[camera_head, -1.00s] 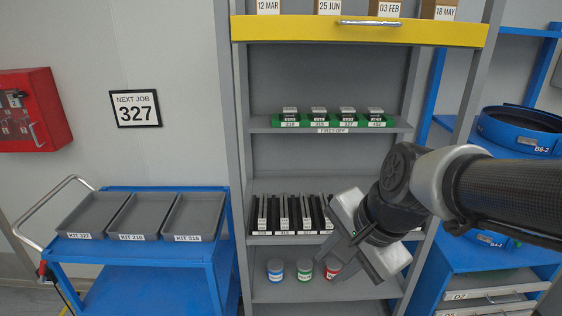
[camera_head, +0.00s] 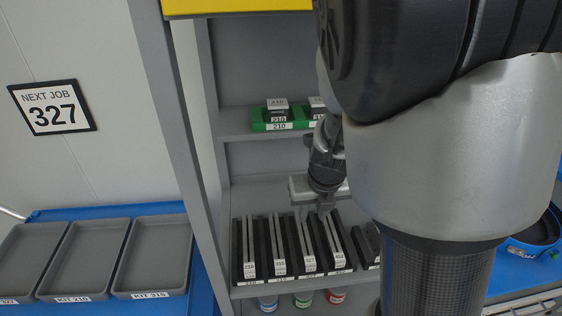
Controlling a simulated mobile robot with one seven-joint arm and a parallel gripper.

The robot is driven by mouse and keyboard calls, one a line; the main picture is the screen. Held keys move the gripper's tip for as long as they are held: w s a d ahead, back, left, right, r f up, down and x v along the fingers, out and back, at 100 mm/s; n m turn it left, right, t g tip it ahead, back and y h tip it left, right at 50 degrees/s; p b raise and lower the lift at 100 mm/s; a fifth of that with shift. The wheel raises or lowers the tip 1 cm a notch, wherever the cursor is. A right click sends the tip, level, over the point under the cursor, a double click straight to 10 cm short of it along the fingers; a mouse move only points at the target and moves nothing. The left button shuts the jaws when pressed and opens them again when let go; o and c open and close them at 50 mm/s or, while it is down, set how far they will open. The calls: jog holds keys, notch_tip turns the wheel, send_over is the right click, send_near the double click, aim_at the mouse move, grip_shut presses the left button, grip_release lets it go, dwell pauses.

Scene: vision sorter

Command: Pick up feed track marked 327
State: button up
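Several dark, narrow feed tracks with pale strips stand side by side in a black rack on the shelf. The track whose front tag appears to read 327 (camera_head: 309,264) is third from the left in the head view. My gripper (camera_head: 315,212) points down just above the back ends of the tracks, around the third and fourth ones. Its fingertips are small and partly merge with the tracks, so I cannot tell whether they touch one or how far apart they are. My arm hides the right part of the shelf.
A green holder (camera_head: 262,127) with labelled parts sits on the shelf above. Coloured jars (camera_head: 302,299) stand below the tracks. Grey kit trays (camera_head: 152,251) lie on a blue cart at left. A wall sign (camera_head: 53,107) reads NEXT JOB 327.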

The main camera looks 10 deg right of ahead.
jog(key=b, duration=0.1)
send_over(305, 237)
jog(key=s, duration=0.2)
notch_tip(305, 237, down, 11)
jog(key=shift+f, duration=0.15)
jog(key=shift+b+x, duration=1.15)
jog(key=shift+x, duration=1.6)
jog(key=shift+w, duration=0.15)
grip_shut()
